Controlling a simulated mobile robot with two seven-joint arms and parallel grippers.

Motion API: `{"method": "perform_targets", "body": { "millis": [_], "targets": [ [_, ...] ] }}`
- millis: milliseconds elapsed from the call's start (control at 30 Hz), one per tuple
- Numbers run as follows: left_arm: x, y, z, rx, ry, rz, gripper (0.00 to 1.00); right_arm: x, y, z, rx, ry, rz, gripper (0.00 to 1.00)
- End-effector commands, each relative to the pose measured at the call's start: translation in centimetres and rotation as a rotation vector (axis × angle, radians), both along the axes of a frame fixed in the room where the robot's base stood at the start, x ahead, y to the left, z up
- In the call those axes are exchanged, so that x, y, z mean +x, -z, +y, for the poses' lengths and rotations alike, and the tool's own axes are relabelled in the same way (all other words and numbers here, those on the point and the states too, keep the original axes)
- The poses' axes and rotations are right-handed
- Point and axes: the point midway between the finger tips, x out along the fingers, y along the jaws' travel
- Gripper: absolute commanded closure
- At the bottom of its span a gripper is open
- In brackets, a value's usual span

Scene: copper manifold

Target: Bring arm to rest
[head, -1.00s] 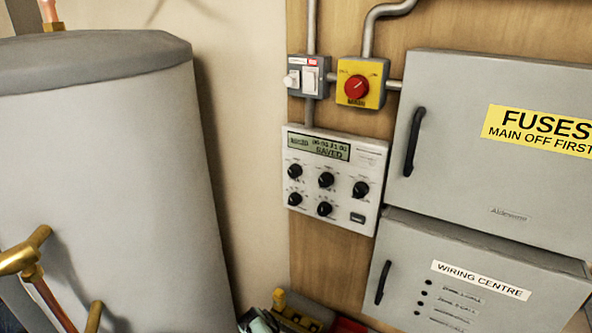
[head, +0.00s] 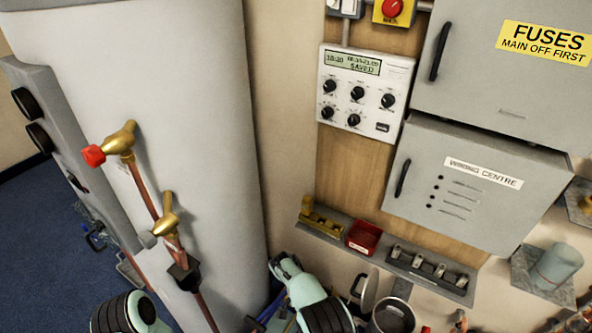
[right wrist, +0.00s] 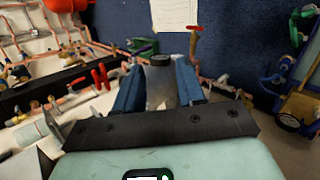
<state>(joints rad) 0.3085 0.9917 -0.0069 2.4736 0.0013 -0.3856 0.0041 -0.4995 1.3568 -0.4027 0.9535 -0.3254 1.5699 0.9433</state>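Two pale green arm parts of mine with black ribbed joints rise at the bottom of the head view, one at lower left and one at bottom centre. No fingers of either gripper show clearly there. In the right wrist view my right gripper (right wrist: 160,88) has its two blue fingers spread apart. A grey shape with a dark round top shows between them; I cannot tell its distance, and nothing looks clamped. My left gripper is not in view.
A large grey cylinder (head: 160,60) with brass valves (head: 120,138) stands at left. A control panel (head: 365,90), a fuse box (head: 480,75) and a wiring centre box (head: 460,185) hang on the wall.

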Motion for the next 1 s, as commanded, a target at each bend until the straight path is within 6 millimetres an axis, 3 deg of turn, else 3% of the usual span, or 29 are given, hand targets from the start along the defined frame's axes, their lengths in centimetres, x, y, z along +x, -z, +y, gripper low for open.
{"method": "perform_targets", "body": {
  "millis": [33,167,300,433,567,700,800,1000],
  "targets": [
    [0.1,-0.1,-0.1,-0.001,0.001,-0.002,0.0,-0.8,1.9,-1.4,0.06,0.004,0.028,0.61],
    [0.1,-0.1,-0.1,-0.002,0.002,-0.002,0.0,-3.7,6.8,-3.7,0.252,0.0,0.069,0.61],
    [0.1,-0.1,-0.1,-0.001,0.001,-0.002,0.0,-8.6,11.8,-5.3,0.494,0.012,0.066,0.61],
    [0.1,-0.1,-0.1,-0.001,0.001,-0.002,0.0,-13.7,14.5,-5.6,0.702,0.031,-0.003,0.61],
    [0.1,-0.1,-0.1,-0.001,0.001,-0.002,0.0,-18.5,15.1,-5.2,0.85,0.044,-0.119,0.61],
    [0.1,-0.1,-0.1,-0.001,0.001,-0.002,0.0,-22.5,13.9,-4.9,0.93,0.043,-0.259,0.61],
    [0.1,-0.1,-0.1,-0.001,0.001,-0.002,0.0,-24.4,12.7,-4.9,0.946,0.034,-0.336,0.61],
    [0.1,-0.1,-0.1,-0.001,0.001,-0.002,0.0,-25.9,11.2,-5.1,0.943,0.013,-0.411,0.61]
  ]
}}
